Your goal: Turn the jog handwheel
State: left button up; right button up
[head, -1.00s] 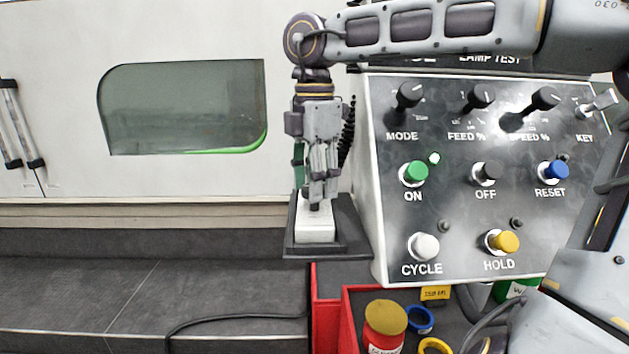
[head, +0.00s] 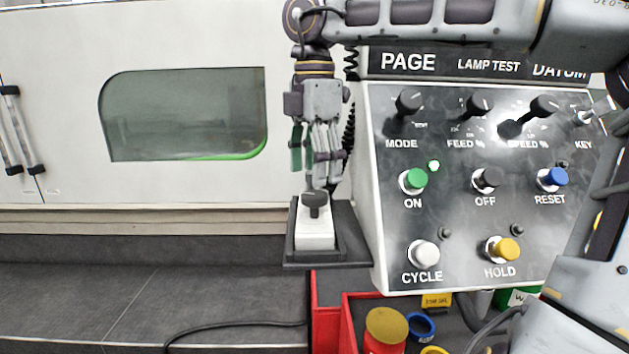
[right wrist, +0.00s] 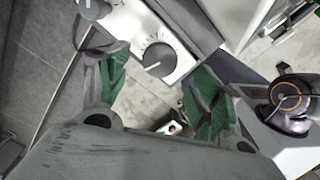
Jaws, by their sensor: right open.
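A white pendant box (head: 315,238) sits in a dark holder (head: 285,252) left of the control panel. A dark knob (head: 315,199) stands on the box's upper part. My right gripper (head: 318,178) points down just above this knob, open and empty. In the right wrist view, the open gripper's green-padded fingers (right wrist: 158,98) spread apart. Beyond them is a grey dial (right wrist: 160,59) with a white pointer line and tick marks on a white face. I cannot tell surely which of these is the jog handwheel. My left gripper is out of view.
The control panel (head: 455,225) with several knobs and buttons stands close to the right of the gripper. A red bin (head: 328,315) with small containers lies below. A grey bench (head: 130,300) and a white windowed machine wall (head: 60,120) fill the left, with a loose cable.

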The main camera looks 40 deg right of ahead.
aim_at(314, 194)
notch_tip(314, 194, up, 8)
dwell(0.5)
jog(key=shift+f, duration=0.15)
dwell(0.5)
